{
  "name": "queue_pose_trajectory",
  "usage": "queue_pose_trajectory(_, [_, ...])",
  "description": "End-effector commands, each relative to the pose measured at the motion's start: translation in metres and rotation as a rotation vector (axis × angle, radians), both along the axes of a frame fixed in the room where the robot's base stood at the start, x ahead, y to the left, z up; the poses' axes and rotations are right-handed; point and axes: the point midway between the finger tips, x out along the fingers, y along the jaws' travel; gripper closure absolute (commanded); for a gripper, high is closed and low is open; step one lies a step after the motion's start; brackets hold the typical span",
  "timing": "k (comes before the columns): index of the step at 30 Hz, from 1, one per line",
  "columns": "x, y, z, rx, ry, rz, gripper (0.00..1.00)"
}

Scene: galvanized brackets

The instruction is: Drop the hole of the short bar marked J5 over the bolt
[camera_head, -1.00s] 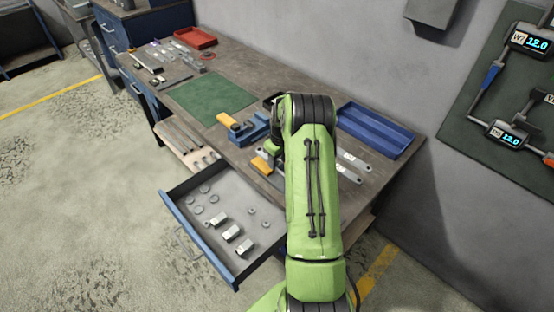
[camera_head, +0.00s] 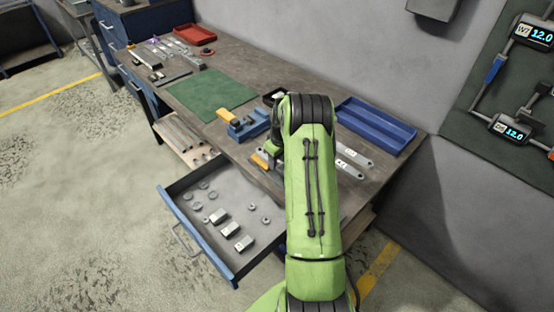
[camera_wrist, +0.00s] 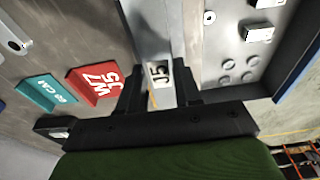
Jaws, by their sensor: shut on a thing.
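In the wrist view, my gripper (camera_wrist: 158,92) is shut on a light grey metal bar (camera_wrist: 160,98) with a white label reading J5. The bar sits between the two black fingers. Its far part runs toward the top of the view, where it blends with the grey table edge and drawer side; I cannot make out its hole. In the head view my green arm hides the gripper and the bar. I cannot pick out the bolt in either view.
An open drawer (camera_head: 190,240) with washers and metal blocks lies below the bench. A blue fixture with a yellow part (camera_head: 250,125), a green mat (camera_head: 210,94), a blue tray (camera_head: 375,125) and two labelled bars (camera_head: 352,153) are on the bench. Red (camera_wrist: 96,84) and teal (camera_wrist: 48,94) tags show at wrist.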

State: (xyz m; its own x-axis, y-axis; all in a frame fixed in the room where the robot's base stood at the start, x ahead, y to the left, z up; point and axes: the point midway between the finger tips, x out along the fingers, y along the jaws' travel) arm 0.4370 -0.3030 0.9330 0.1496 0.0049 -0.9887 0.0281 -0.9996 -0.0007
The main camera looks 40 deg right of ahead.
Motion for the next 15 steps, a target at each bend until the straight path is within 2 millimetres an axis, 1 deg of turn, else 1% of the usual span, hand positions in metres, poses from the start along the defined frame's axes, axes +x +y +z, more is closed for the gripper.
queue_pose_trajectory(15, [0.000, 0.000, -0.013, -0.001, 0.000, 0.000, 1.00])
